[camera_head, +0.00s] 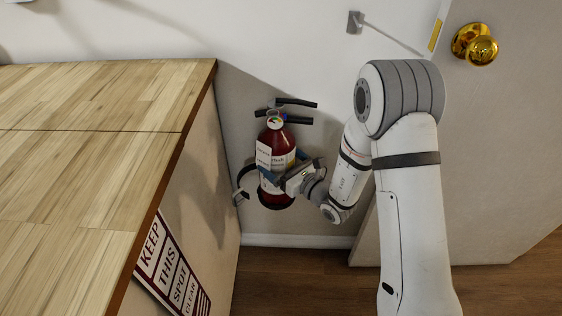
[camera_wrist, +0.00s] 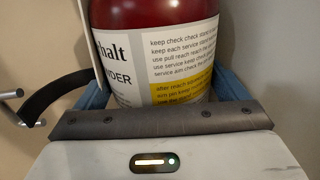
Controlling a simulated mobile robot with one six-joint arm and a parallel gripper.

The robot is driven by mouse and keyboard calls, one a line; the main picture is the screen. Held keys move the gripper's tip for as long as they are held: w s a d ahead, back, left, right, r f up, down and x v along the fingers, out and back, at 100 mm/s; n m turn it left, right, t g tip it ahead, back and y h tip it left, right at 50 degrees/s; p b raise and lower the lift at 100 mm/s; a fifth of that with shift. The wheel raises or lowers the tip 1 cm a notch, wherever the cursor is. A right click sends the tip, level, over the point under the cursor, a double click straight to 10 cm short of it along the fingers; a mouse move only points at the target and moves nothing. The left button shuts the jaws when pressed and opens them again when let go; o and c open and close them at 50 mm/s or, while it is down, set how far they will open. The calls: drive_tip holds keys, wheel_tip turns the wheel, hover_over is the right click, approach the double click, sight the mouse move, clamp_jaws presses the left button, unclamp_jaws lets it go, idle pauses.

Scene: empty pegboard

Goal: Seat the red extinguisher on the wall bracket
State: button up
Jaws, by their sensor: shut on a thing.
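The red extinguisher (camera_head: 283,140) with a white and yellow label is upright against the wall beside the cabinet. Its black handle and small gauge are at the top. My gripper (camera_head: 277,171) is shut around its body from the right. In the wrist view the extinguisher (camera_wrist: 155,14) stands between the blue fingers, and its label fills the middle. The wall bracket (camera_head: 240,186) shows as a dark curved arm at the extinguisher's lower left; a dark strap also shows at left in the wrist view (camera_wrist: 62,88). Whether the extinguisher rests on the bracket is hidden.
A wood-topped cabinet (camera_head: 95,110) stands close at left, with a "KEEP THIS SPOT CLEAR" sign (camera_head: 170,262) on its side. A door with a brass knob (camera_head: 476,45) is at right. A metal wall hook (camera_head: 355,22) is above. Some wooden floor (camera_head: 290,290) is free below.

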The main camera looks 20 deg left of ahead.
sight(289, 167)
drive_tip(key=o, duration=1.7)
drive_tip(key=shift+r, duration=0.1)
drive_tip(key=shift+f, duration=0.3)
drive_tip(key=v, duration=0.4)
drive_tip(key=p+v, duration=0.1)
drive_tip(key=v, duration=0.2)
drive_tip(key=shift+s+d+r, duration=0.15)
drive_tip(key=shift+d+r, duration=0.1)
drive_tip(key=shift+d, duration=0.1)
drive_tip(key=s+d+r+n+g+h+p, duration=0.1)
drive_tip(key=s+r+n+g+p, duration=0.55)
drive_tip(key=r, duration=0.45)
drive_tip(key=s+d+r+n+g+p, duration=0.1)
drive_tip(key=s+r+n+g+p, duration=0.5)
drive_tip(key=r, duration=0.5)
drive_tip(key=s+d+r+n+t+h+p, duration=0.2)
drive_tip(key=d+r+n+h+p, duration=0.2)
drive_tip(key=d, duration=0.4)
drive_tip(key=s+d+r+n+t+h+p, duration=0.1)
drive_tip(key=d+r+n+t+h+p, duration=0.1)
drive_tip(key=d+r, duration=0.5)
drive_tip(key=s+d+r+n+t+h+p, duration=0.2)
drive_tip(key=d+r+n+h+p, duration=0.3)
drive_tip(key=d+h, duration=0.3)
drive_tip(key=shift+s+d+r+n+p, duration=0.35)
drive_tip(key=shift+r+p, duration=0.2)
drive_tip(key=shift+p, duration=0.15)
